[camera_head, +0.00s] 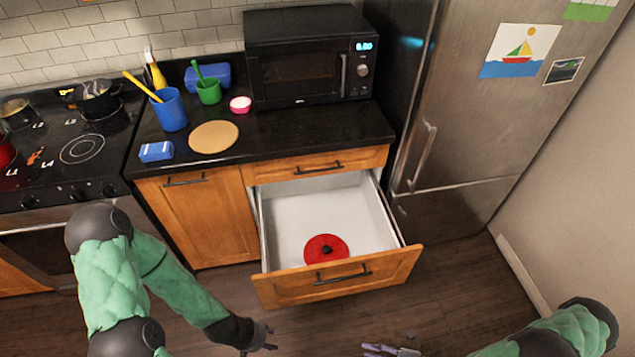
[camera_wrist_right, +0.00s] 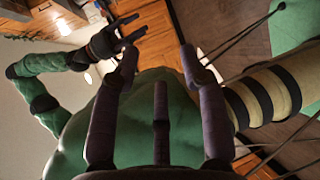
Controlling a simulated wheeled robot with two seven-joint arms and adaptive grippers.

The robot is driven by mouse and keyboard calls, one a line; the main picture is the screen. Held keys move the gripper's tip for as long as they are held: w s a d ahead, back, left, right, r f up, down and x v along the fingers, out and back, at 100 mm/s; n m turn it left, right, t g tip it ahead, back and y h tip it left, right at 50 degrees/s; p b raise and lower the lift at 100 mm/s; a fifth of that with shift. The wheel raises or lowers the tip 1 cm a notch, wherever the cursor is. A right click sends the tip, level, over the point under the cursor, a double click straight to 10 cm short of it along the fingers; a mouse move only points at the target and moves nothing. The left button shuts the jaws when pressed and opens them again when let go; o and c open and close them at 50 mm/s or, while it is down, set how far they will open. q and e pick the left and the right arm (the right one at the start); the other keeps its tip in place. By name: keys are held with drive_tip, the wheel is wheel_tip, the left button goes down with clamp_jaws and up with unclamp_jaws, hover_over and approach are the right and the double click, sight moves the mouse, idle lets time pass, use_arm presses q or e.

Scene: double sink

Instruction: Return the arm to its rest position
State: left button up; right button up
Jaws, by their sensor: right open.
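My left gripper (camera_head: 262,339) hangs in front of the cabinets, near the bottom edge of the head view, with its fingers apart and nothing in them. It also shows in the right wrist view (camera_wrist_right: 128,36), with its fingers spread. My right gripper (camera_head: 390,350) is at the bottom edge of the head view, partly cut off. In the right wrist view its fingers (camera_wrist_right: 158,62) are wide apart with nothing between them. Both grippers are apart from the open drawer (camera_head: 370,279). A red lid (camera_head: 326,249) with a dark knob lies in that drawer.
The pulled-out drawer juts into the floor space ahead of my arms. A microwave (camera_head: 312,60), a blue cup (camera_head: 170,110) and a green cup (camera_head: 208,92) stand on the counter. A stove (camera_head: 85,150) is at left and a fridge (camera_head: 470,120) at right.

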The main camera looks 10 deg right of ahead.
drive_tip(key=s+a+f+n+g+h, duration=0.15)
drive_tip(key=n+g, duration=0.35)
drive_tip(key=n, duration=0.5)
drive_tip(key=a+f+n+g+h, duration=0.1)
drive_tip(key=a+n+g+h, duration=0.3)
drive_tip(key=n, duration=0.6)
drive_tip(key=w+a+r+n+t+h, duration=0.2)
drive_tip(key=w+a+n+h, duration=0.1)
drive_tip(key=w+n, duration=0.8)
drive_tip(key=n, duration=0.4)
drive_tip(key=shift+a+n+t, duration=0.3)
drive_tip(key=shift+a+n, duration=0.05)
drive_tip(key=shift+n, duration=0.05)
